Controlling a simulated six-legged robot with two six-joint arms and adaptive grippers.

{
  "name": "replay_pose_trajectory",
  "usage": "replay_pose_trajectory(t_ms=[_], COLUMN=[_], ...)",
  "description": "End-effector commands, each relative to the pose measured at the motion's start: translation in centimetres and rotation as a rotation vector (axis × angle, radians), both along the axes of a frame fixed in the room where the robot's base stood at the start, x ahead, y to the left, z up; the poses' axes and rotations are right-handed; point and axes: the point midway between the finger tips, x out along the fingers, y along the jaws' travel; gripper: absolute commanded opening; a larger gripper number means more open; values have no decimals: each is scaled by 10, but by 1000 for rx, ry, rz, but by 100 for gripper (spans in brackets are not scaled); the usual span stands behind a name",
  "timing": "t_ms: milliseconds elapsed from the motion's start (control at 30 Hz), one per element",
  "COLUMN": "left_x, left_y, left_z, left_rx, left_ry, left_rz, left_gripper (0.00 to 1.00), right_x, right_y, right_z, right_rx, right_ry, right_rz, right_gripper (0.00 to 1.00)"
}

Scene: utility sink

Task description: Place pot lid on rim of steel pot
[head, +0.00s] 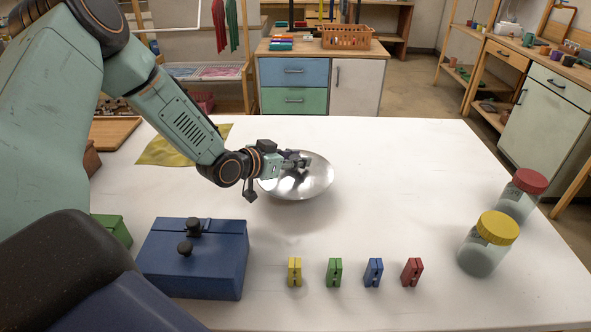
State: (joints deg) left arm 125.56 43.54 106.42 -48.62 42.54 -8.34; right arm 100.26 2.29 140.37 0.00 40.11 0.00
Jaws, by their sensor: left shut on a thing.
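The shiny, round steel pot lid (312,185) is near the middle of the white table. My left gripper (298,161) reaches it from the left and is shut on its top, covering part of it. A soft shadow lies on the table below the lid's near edge. No separate pot rim or wall can be made out, so I cannot tell whether a pot is under the lid. My right gripper is not in view.
A blue box (190,262) with black knobs stands front left. Several coloured clips, including a yellow one (295,272), line the front. A yellow-capped jar (484,250) and a red-capped jar (519,196) stand right. A yellow cloth (165,152) lies back left. The table right of the lid is clear.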

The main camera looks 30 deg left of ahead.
Motion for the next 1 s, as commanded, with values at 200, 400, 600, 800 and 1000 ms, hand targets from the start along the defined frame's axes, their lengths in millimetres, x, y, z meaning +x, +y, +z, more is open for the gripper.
replay_pose_trajectory(t_ms=[200,400,600,800,1000], left_x=[1,0,0,0,0], left_y=[0,0,0,0,0], left_z=[37,45,55,88,116], left_rx=[-1,-1,-1,0,0], left_ry=[-4,0,0,0,0], left_rz=[2,1,0,1,1], left_gripper=[0,0,0,0,0], right_x=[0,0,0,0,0], right_y=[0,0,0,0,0], right_z=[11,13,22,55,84], right_rx=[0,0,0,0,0], right_ry=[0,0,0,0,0], right_rz=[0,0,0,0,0], right_gripper=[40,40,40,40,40])
